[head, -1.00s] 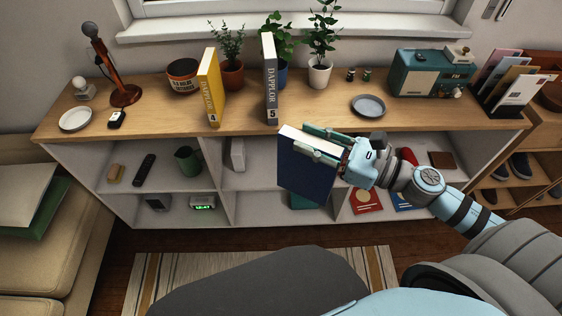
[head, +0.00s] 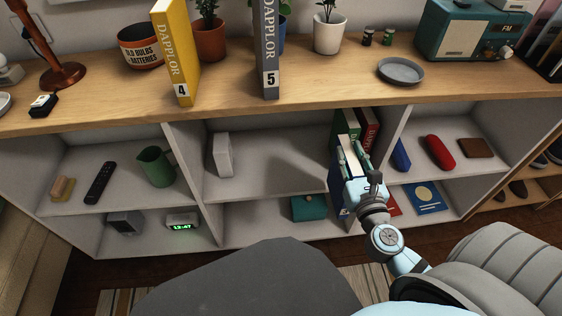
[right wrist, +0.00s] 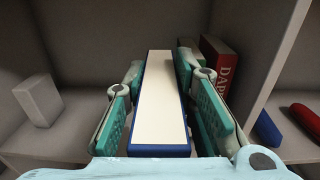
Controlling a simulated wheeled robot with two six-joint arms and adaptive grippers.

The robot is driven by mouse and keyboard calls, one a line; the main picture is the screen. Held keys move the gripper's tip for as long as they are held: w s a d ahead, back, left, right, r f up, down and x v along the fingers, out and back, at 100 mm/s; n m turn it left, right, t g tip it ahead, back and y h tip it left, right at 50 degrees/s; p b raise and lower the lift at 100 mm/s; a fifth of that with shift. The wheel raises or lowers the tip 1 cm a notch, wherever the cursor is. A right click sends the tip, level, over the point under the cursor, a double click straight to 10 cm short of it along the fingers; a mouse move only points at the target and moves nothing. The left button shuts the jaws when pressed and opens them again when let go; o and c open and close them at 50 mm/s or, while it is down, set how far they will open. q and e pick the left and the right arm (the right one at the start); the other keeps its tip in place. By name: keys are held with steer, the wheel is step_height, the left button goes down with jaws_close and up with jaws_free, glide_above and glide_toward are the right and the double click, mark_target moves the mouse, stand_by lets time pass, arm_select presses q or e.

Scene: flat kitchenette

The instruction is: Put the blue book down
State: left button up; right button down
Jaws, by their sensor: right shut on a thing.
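The blue book (head: 336,186) is upright at the right side of the middle upper shelf compartment, mostly hidden behind my right gripper (head: 352,160). In the right wrist view the blue book (right wrist: 165,95) stands between the two teal finger pads of my right gripper (right wrist: 166,88), its pale page edge towards me. The right gripper is shut on it. I cannot tell whether the book's bottom touches the shelf board. My left gripper is out of view.
A green book (head: 347,124) and a red book (head: 368,128) stand just right of the blue book, by the divider (head: 398,125). A white box (head: 222,155) stands at the compartment's left. The shelf board (head: 275,165) between is clear. Grey (head: 268,50) and yellow (head: 177,55) books stand on top.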

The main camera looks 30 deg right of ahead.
mark_target(343, 136)
steer(key=shift+w+d+f, duration=0.15)
steer(key=shift+f, duration=0.1)
steer(key=shift+w+d, duration=0.15)
steer(key=shift+w, duration=0.15)
steer(key=x, duration=0.6)
steer(key=shift+w+d+r, duration=0.1)
steer(key=shift+w+r, duration=0.05)
steer(key=w+d+f+b, duration=0.3)
steer(key=w+f+b, duration=0.1)
steer(key=w, duration=0.5)
steer(key=shift+w+d+b, duration=0.15)
steer(key=shift+w+b, duration=0.2)
steer(key=shift+b, duration=0.5)
steer(key=c, duration=1.8)
jaws_free()
steer(key=shift+w+d+f, duration=0.1)
steer(key=shift+d+f, duration=0.1)
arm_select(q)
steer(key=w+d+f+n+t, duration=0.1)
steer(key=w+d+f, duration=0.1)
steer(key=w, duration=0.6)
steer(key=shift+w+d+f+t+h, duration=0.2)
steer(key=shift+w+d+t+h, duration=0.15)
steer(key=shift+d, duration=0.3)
arm_select(e)
steer(key=shift+o, duration=1)
steer(key=shift+a+r, duration=0.15)
steer(key=shift+r, duration=0.2)
